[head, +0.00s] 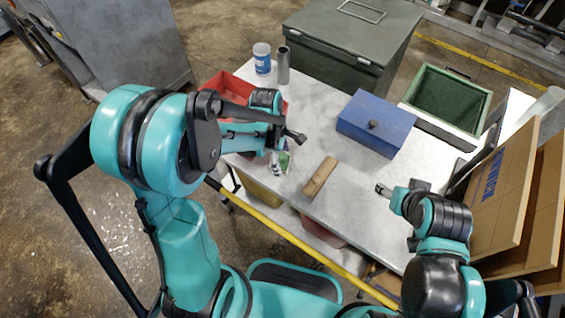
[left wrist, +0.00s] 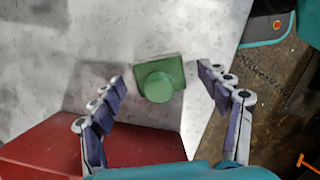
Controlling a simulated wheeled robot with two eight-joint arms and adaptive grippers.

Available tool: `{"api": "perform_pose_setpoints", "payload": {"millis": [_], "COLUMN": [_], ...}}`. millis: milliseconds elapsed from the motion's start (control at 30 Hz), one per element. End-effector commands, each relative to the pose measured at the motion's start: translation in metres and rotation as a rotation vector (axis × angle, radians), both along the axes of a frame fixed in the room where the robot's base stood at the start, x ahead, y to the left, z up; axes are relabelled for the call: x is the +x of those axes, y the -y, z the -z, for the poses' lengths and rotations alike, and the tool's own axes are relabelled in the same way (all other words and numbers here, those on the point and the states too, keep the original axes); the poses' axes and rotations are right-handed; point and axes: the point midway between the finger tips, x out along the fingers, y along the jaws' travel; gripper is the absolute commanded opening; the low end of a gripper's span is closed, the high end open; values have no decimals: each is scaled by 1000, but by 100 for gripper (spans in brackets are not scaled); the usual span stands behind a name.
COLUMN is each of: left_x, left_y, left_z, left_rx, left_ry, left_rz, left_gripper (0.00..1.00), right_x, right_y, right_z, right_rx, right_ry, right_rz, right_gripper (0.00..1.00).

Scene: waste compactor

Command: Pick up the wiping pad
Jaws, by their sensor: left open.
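The wiping pad, a green block with a round green knob on top, lies on the light table; the left wrist view shows the pad (left wrist: 160,78) between and a little beyond my open fingers. In the head view only a small green part of the pad (head: 285,159) shows beside my left gripper (head: 279,168), partly hidden by it. My left gripper (left wrist: 163,90) is open and empty, its fingers apart on both sides of the pad, not visibly touching it. My right gripper (head: 382,189) is over the table's right part; its fingers are too small to judge.
A red bin (head: 240,83) stands left of the pad, and its red side (left wrist: 90,150) is close below my left fingers. A wooden block (head: 320,177) lies right of the pad. A blue box (head: 376,124), a can (head: 262,58) and a grey cylinder (head: 283,65) stand farther back.

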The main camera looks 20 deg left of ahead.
Motion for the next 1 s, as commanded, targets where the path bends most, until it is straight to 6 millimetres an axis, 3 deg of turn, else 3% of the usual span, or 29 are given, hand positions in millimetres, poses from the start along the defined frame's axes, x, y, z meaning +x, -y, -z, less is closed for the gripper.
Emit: {"api": "perform_pose_setpoints", "payload": {"millis": [33, 200, 233, 333, 367, 667, 900, 1000], "left_x": [0, 0, 0, 0, 0, 0, 0, -18], "left_y": [0, 0, 0, 0, 0, 0, 0, 15], "left_z": [-1, -1, -1, -1, -1, -8, -46, -58], "left_rx": [0, 0, 0, 0, 0, 0, 0, 0], "left_ry": [0, 0, 0, 0, 0, 0, 0, 0], "left_rz": [0, 0, 0, 1, 1, 1, 1, 6], "left_gripper": [71, 26, 22, 22, 18, 18, 18, 18], "right_x": [0, 0, 0, 0, 0, 0, 0, 0], "right_y": [0, 0, 0, 0, 0, 0, 0, 0], "right_z": [0, 0, 0, 0, 0, -4, -22, -28], "right_rx": [0, 0, 0, 0, 0, 0, 0, 0], "right_ry": [0, 0, 0, 0, 0, 0, 0, 0], "right_rz": [0, 0, 0, 0, 0, 0, 0, 0], "right_gripper": [59, 59, 59, 59, 59, 59, 59, 59]}}
